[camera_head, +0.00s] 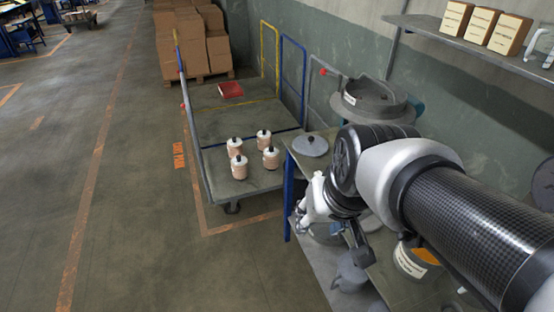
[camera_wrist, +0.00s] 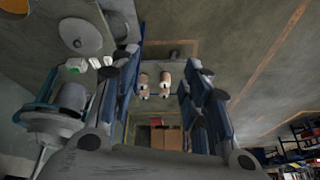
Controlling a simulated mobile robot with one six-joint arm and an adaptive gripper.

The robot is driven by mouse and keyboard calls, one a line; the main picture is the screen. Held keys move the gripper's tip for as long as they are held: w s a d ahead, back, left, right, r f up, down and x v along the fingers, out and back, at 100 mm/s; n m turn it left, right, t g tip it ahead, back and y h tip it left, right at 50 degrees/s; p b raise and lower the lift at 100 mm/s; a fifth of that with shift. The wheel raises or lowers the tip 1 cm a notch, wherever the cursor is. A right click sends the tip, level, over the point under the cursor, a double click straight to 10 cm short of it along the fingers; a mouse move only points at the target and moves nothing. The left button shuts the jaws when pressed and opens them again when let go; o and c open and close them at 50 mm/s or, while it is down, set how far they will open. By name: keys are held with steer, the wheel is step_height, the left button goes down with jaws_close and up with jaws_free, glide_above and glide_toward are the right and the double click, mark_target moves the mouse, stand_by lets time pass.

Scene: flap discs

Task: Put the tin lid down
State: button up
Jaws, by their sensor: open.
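The tin lid is a grey round disc (camera_head: 310,145) with a dark knob on top. It lies flat on the near table's far left corner, beside my arm. It also seems to show in the wrist view as a grey disc with a knob (camera_wrist: 80,37), at the upper left. My gripper (camera_wrist: 162,62) is open, with blue-grey fingers wide apart and nothing between them. In the head view my wrist is in front of the table's left edge, nearer than the lid and apart from it; the fingers are partly hidden there.
A grey round machine (camera_head: 375,98) stands behind the table. A labelled tin (camera_head: 410,262) is beneath my arm. Floor to the left is clear.

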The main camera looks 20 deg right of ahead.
steer(key=s+a+n, duration=0.2)
steer(key=s+a, duration=0.1)
steer(key=s, duration=0.5)
steer(key=shift+s+a+r+n, duration=0.15)
steer(key=shift+s+a+n, duration=0.05)
steer(key=shift+a+n, duration=0.1)
steer(key=shift+d, duration=0.1)
steer(key=shift+c, duration=1.2)
steer(key=shift+d, duration=0.1)
